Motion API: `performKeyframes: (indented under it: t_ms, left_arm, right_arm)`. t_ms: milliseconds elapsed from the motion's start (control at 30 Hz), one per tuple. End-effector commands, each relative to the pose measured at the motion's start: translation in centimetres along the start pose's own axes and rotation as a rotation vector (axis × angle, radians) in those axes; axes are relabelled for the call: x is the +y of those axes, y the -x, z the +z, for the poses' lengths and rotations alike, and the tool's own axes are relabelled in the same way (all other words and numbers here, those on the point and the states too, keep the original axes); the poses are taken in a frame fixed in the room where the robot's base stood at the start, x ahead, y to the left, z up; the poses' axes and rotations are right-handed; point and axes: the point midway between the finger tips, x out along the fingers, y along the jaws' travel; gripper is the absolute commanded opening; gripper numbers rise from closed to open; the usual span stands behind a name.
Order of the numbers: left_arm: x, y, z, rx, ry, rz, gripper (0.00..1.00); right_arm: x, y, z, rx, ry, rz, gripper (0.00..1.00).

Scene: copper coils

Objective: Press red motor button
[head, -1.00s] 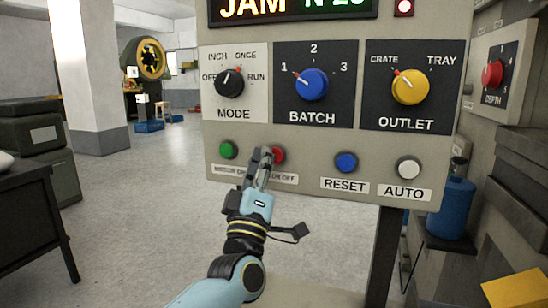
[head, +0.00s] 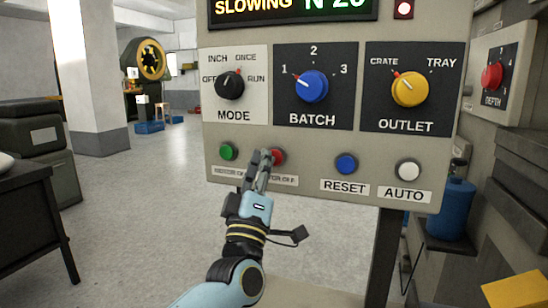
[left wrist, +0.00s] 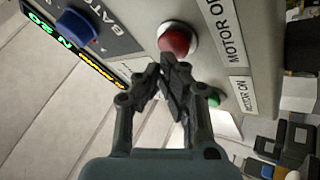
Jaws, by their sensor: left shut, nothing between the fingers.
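The red motor button (head: 278,156) is on the lower left of the grey control panel (head: 300,140), above a label partly hidden by my gripper. My left gripper (head: 266,155) is shut and empty, its fingertips overlapping the button's left edge in the head view. In the left wrist view the red button (left wrist: 175,41) is just beyond the shut fingertips (left wrist: 166,62); I cannot tell whether they touch it. The display (head: 294,8) reads SLOWING. My right gripper is not in view.
A green button (head: 228,150) is left of the red one. A blue RESET button (head: 346,163) and a white AUTO button (head: 408,169) are to the right. MODE (head: 230,84), BATCH (head: 311,85) and OUTLET (head: 409,87) knobs are above. Open floor lies left of the panel.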

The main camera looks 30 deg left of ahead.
Motion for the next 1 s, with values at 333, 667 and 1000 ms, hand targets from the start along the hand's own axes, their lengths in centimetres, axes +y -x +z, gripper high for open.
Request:
performKeyframes:
  t_ms: [333, 667, 1000]
  left_arm:
    - [0.4, 0.7, -0.4, 0.0, 0.0, -0.001, 0.0]
    - [1.1, 1.9, -1.1, 0.0, 0.0, -0.001, 0.0]
    - [2.4, 4.3, -2.4, 0.0, 0.0, -0.001, 0.0]
  right_arm:
    - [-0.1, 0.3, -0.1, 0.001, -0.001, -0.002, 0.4]
    - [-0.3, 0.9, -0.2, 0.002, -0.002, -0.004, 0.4]
    - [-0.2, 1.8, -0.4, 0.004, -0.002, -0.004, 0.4]
